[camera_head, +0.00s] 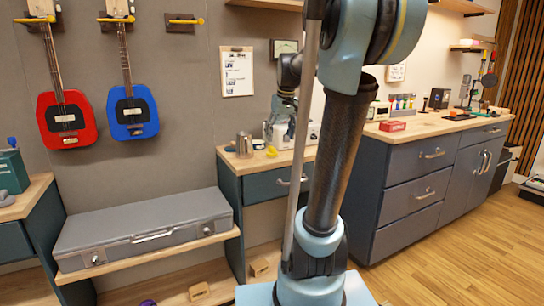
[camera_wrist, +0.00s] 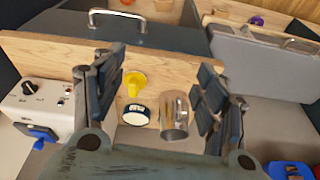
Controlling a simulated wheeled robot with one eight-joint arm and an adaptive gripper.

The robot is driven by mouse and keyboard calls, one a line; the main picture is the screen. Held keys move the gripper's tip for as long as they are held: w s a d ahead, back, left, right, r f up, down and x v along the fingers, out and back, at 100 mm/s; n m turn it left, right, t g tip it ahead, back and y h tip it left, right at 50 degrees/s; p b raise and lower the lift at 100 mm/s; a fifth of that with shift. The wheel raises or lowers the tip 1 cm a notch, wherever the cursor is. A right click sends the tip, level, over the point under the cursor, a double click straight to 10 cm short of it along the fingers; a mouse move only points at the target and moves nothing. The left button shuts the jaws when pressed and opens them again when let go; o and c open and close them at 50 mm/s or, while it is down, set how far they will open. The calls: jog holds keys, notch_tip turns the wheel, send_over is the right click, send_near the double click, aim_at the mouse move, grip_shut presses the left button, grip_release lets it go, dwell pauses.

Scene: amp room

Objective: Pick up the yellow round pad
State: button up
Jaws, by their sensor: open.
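The yellow round pad (camera_wrist: 135,82) lies on the wooden counter in the wrist view, between my fingers in the picture and nearer the left one. It also shows as a small yellow shape in the head view (camera_head: 271,152). My gripper (camera_wrist: 158,92) is open and empty, apart from the pad; its exact height above the counter is unclear. A round tin (camera_wrist: 136,115) with a pale rim and dark label sits beside the pad. A metal mug (camera_wrist: 174,117) stands on the tin's right. In the head view my arm partly hides the gripper.
A white box with knobs (camera_wrist: 38,108) stands left of the fingers in the wrist view. The counter (camera_wrist: 40,48) has a drawer handle (camera_wrist: 117,18) beyond its edge. A grey case (camera_head: 145,228) lies on a lower shelf. Blue cabinets (camera_head: 425,180) stand right.

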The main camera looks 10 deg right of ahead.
send_near(272, 147)
jog(key=shift+n, duration=0.4)
jog(key=x, duration=1.1)
jog(key=shift+f, duration=0.2)
jog(key=c, duration=1.2)
jog(key=shift+c, duration=0.2)
notch_tip(272, 147, up, 10)
jog(key=shift+r, duration=0.1)
